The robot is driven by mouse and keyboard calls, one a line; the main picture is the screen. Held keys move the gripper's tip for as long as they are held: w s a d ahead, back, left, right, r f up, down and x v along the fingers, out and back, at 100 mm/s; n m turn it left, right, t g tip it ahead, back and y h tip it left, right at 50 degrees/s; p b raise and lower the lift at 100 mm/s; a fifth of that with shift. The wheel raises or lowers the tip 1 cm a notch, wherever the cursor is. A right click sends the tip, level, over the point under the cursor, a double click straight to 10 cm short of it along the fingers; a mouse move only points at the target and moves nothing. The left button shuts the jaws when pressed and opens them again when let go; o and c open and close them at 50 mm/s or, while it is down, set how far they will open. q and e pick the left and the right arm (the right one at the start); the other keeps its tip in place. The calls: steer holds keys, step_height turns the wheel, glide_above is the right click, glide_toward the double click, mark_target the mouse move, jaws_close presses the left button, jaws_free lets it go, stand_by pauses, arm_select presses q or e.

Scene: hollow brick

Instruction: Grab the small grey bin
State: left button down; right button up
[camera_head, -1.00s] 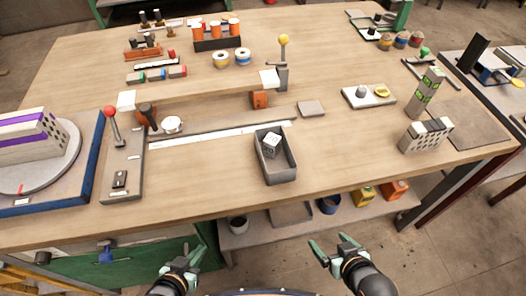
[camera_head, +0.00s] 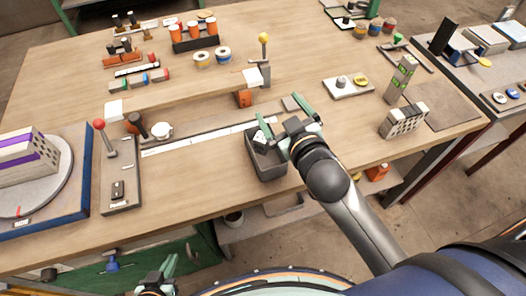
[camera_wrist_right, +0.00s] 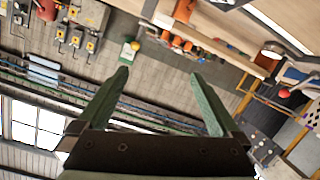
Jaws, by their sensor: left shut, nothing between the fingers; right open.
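The small grey bin (camera_head: 268,173) stands on the wooden table near its front edge, in the middle of the head view. A small pale block lies inside it, partly hidden by a finger. My right gripper (camera_head: 279,118) is open, with its green fingers over the bin's far part; one crosses the bin's opening and the other is beyond its right side. I cannot tell whether it touches the bin. In the right wrist view the open fingers (camera_wrist_right: 160,95) have nothing between them, and I cannot make out the bin. My left gripper (camera_head: 168,266) is shut and empty below the table's front edge.
A lever base with a red knob (camera_head: 99,124) and a turntable on a blue base (camera_head: 80,190) stand left. A raised wooden beam (camera_head: 185,97) lies behind the bin. A perforated block (camera_head: 402,122) stands right.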

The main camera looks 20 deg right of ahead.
steer(key=w+a+r+n+t+y, duration=0.3)
steer(key=a+r+n+t+y, duration=0.2)
steer(key=a+r+n+y, duration=0.55)
steer(key=s+a+r+n+g+y, duration=0.3)
steer(key=s+a+n+g+y, duration=0.15)
steer(key=a+n+g, duration=0.35)
steer(key=s+a+r+n+g+y, duration=0.25)
steer(key=a+n+g+y, duration=0.3)
steer(key=n+g, duration=0.35)
step_height(320, 180, down, 15)
steer(key=d+n+g+h, duration=0.3)
steer(key=n+g+h, duration=0.3)
steer(key=h, duration=0.5)
steer(key=w+d+f+t+h, duration=0.1)
steer(key=w+d+h, duration=0.3)
steer(key=d, duration=0.5)
steer(key=w+d+f+t+h, duration=0.2)
steer(key=d+h, duration=0.4)
steer(key=d, duration=0.3)
steer(key=shift+m, duration=0.45)
step_height(320, 180, down, 7)
steer(key=shift+r+p, duration=0.15)
steer(key=shift+p, duration=0.3)
steer(key=p, duration=0.1)
glide_above(265, 157)
step_height(265, 157, down, 4)
steer(key=shift+f, duration=0.6)
